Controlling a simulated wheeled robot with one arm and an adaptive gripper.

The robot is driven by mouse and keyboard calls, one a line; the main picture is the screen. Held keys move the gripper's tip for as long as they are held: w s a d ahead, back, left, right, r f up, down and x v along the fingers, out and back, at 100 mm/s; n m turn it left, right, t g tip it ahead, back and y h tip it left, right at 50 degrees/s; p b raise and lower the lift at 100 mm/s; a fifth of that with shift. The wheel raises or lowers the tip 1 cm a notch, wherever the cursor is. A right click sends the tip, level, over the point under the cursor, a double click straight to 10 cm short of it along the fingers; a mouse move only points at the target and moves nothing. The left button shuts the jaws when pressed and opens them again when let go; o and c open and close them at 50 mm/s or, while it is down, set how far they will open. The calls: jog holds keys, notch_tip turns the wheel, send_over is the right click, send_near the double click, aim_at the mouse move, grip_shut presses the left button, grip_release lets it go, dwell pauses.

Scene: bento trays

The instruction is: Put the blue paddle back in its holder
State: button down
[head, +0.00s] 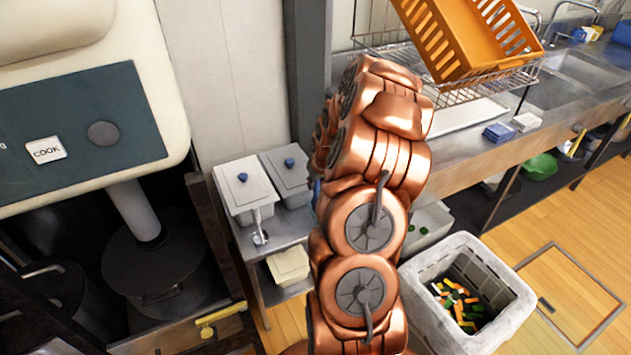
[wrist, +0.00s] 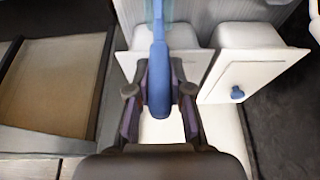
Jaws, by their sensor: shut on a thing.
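The blue paddle (wrist: 159,62) is upright in the wrist view, with its rounded handle end lowest and its shaft running up to the top edge. My gripper (wrist: 160,92) is shut on the handle, one finger on each side. A pale, see-through blue shape (wrist: 158,12) surrounds the top of the shaft; I cannot tell if it is the holder or part of the paddle. In the head view my copper arm hides the gripper and nearly all of the paddle.
Two white lidded containers with blue knobs (head: 243,190) (head: 288,176) stand on a metal stand left of my arm. A grey bin (head: 440,262) with vegetable scraps stands on the right. An orange basket (head: 440,45) sits on a wire rack behind. In the wrist view, a brown tray (wrist: 55,85) lies left.

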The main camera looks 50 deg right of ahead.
jog(key=shift+f+b, duration=0.55)
jog(key=shift+f, duration=0.7)
jog(key=shift+c, duration=2.1)
grip_release()
jog(key=shift+r, duration=5)
